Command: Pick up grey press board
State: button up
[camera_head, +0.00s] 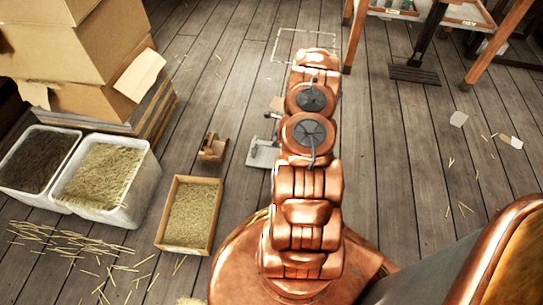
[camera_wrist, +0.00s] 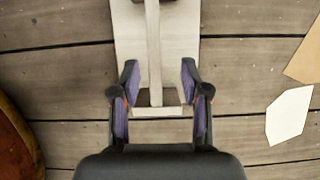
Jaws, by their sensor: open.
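The grey press board (camera_wrist: 183,38) lies on the plank floor in the wrist view. It is a pale flat plate with a raised narrow bar (camera_wrist: 153,50) running along its middle. My gripper (camera_wrist: 160,78) is open above it, with one dark, purple-padded finger on each side of the bar. I cannot tell whether the fingers touch the board. In the head view a pale grey plate (camera_head: 262,153) shows at the left edge of my arm, partly hidden by it; it looks like the same board. My gripper is hidden there behind the arm.
A small wooden block piece (camera_head: 213,147) and a wooden tray of chaff (camera_head: 191,214) stand left of my arm. White bins (camera_head: 105,178) and cardboard boxes (camera_head: 85,55) are farther left. Table legs (camera_head: 484,45) stand at the upper right. A pale paper scrap (camera_wrist: 288,115) lies right of my gripper.

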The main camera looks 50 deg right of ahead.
jog(key=b, duration=0.3)
send_over(272, 151)
jog(key=s+a, duration=0.2)
jog(key=shift+w+d+f, duration=0.1)
jog(key=shift+w+f, duration=0.05)
jog(key=shift+f, duration=1.3)
jog(key=shift+w+d+f, duration=0.1)
jog(key=shift+f, duration=1.3)
grip_shut()
